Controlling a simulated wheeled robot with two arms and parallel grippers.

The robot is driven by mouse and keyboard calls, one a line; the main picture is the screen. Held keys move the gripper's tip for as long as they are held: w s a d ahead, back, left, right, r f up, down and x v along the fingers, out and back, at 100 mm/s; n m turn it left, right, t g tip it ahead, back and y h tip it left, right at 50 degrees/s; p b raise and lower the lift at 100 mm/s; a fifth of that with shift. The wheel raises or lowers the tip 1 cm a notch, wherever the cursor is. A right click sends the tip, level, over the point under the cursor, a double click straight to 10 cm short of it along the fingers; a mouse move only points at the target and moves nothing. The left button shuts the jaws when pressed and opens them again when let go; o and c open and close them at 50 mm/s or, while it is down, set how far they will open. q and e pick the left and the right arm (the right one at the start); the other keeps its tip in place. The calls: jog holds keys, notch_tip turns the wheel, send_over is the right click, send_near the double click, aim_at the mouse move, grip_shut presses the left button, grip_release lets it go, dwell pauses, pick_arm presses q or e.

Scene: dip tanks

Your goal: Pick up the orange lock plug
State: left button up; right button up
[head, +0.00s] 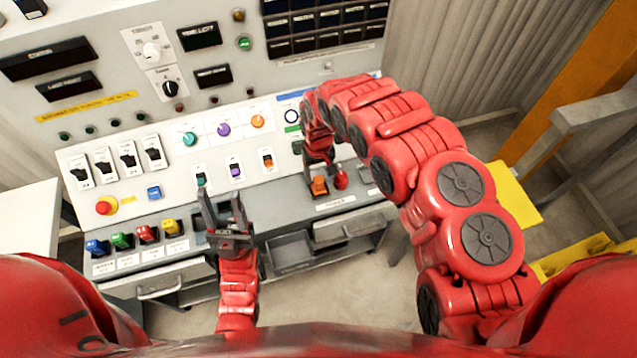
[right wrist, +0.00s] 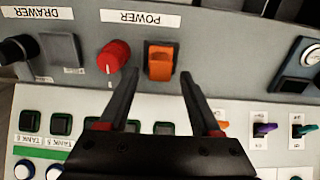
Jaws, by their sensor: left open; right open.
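The orange lock plug (head: 319,186) sits in a dark socket on the console's lower ledge, beside a red knob (head: 341,178). In the right wrist view the orange plug (right wrist: 160,66) is under the label POWER, with the red knob (right wrist: 114,56) to its left. My right gripper (head: 319,160) is open above the plug. In the right wrist view its fingertips (right wrist: 160,78) are spread on either side of the plug's near end, with nothing held; contact cannot be told. My left gripper (head: 222,200) is open and empty in front of the console's middle.
Blue, green, red and yellow plugs (head: 122,241) stand in a row at the console's left. A red stop button (head: 106,205) is above them. Small switches (head: 267,160) and coloured knobs (head: 223,129) fill the sloped panel. An open drawer (head: 290,250) is below.

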aim_at(319, 179)
jog(key=shift+s+f+p, duration=0.15)
jog(key=shift+f+p, duration=0.5)
jog(key=shift+f, duration=1.2)
grip_shut()
